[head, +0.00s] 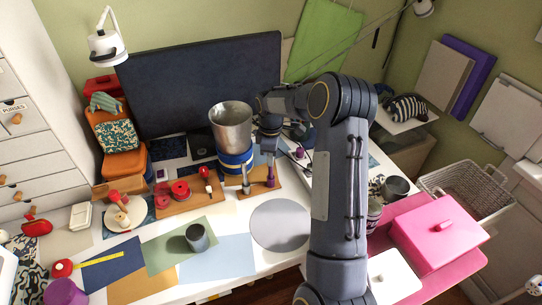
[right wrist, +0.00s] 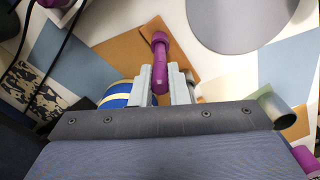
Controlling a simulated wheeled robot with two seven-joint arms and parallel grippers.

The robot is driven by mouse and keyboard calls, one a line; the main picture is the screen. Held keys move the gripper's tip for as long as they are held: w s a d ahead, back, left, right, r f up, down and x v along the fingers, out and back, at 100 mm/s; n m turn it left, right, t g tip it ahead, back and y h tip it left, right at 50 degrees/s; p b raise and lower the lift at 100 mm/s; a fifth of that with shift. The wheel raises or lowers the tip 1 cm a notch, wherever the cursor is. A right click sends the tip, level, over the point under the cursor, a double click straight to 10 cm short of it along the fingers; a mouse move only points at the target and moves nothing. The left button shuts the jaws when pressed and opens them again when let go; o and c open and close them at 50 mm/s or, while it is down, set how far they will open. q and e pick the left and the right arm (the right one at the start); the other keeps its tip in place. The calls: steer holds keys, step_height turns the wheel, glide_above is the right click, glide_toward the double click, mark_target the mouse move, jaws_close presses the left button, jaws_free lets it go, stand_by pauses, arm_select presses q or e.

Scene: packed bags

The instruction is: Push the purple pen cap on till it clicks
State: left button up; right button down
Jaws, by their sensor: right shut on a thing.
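A slim purple piece with a rounded knob-like end (right wrist: 160,42), which looks like the purple pen cap, is between the two grey fingers of my right gripper (right wrist: 160,75) in the right wrist view. The fingers are shut on its shaft, and the knob end sticks out past the fingertips over a brown board. In the head view the purple piece (head: 270,182) shows low under the wrist at that board. I cannot tell whether the cap and a pen are two parts here, or how far the cap sits on. My left gripper is not in view.
A metal cup (head: 231,127) on a blue base stands close beside my right wrist. A brown board (head: 274,190) lies below the gripper. A grey disc (head: 280,226) lies in front of it. A wooden tray (head: 190,200) with red things is to the left.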

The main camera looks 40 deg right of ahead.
steer(key=shift+f, duration=0.2)
steer(key=c, duration=1.3)
jaws_free()
steer(key=shift+r, duration=0.2)
